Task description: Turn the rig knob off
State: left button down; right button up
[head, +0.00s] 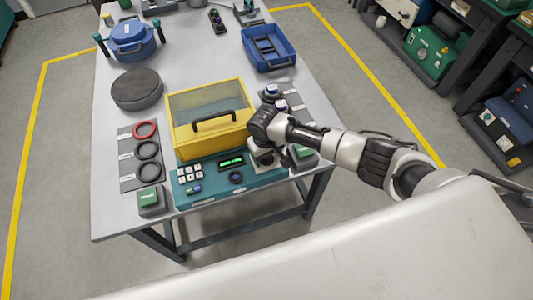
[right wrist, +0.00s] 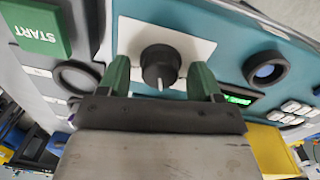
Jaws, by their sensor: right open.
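The rig is a yellow-lidded box (head: 210,118) with a teal control panel (head: 215,192) at its front. The black rig knob (right wrist: 160,67) sits on a white plate (right wrist: 195,45) at the panel's right end; its white mark points toward the bottom of the right wrist view. In the head view the knob is hidden behind my right gripper (head: 262,152). In the right wrist view my right gripper (right wrist: 160,78) is open, with one green finger on each side of the knob and a small gap visible on both sides. My left gripper is not in view.
A green START button (right wrist: 38,28) is beside the panel. A lit green display (head: 231,161), white keys (head: 189,173) and a round blue-centred button (head: 236,177) are on the panel. Seal rings (head: 147,149) lie left; a blue tray (head: 269,48) stands behind.

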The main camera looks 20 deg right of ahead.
jog(key=c, duration=0.9)
jog(key=shift+n, duration=0.3)
jog(key=n+p, duration=0.1)
jog(key=n, duration=0.1)
jog(key=shift+n, duration=0.3)
jog(key=shift+n+p, duration=0.4)
jog(key=shift+n, duration=1.9)
jog(key=o, duration=0.9)
